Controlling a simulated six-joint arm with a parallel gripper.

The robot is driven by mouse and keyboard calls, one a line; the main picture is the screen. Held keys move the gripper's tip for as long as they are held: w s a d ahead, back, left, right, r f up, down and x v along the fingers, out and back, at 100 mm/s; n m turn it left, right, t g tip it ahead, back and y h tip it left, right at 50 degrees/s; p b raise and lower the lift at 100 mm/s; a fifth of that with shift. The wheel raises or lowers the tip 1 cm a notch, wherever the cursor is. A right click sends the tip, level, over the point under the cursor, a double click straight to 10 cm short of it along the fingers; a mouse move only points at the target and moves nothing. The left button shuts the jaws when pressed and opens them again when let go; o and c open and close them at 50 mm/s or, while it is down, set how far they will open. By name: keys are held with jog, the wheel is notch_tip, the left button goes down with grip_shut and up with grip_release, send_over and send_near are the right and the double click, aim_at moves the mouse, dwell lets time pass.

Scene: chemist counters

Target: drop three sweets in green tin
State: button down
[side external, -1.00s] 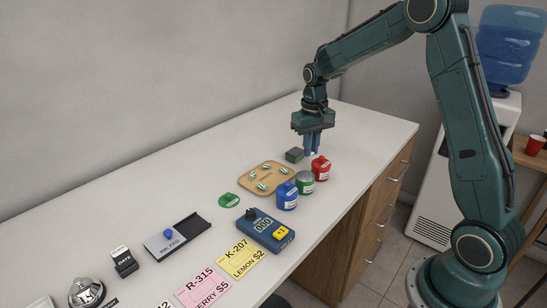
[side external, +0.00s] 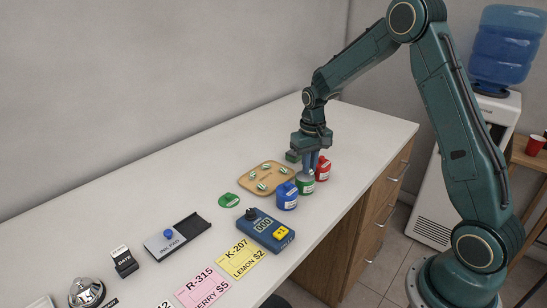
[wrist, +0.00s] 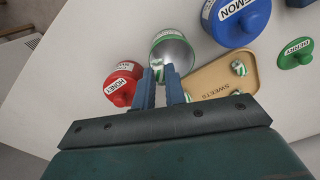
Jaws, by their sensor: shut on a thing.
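The green tin (side external: 305,187) stands lidless between the blue and red tins; its open grey mouth shows in the wrist view (wrist: 176,50). Its green lid (side external: 229,200) lies flat on the counter to the left. My gripper (side external: 313,168) points down just over the tin, its tips at the tin's mouth in the wrist view (wrist: 160,72). It is shut on a sweet, mostly hidden between the fingers. Several green-and-white sweets (side external: 263,186) lie on the wooden tray (side external: 244,182) behind the tins. The inside of the tin is not clearly visible.
The blue lemon tin (side external: 287,196) and red honey tin (side external: 323,169) stand close on either side. A blue counter device (side external: 265,232) and price cards (side external: 240,259) lie nearer. The counter's back left is clear.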

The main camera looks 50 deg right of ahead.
jog(key=c, duration=1.4)
grip_release()
jog(key=shift+o, duration=0.2)
jog(key=shift+r, duration=0.1)
notch_tip(320, 180, up, 14)
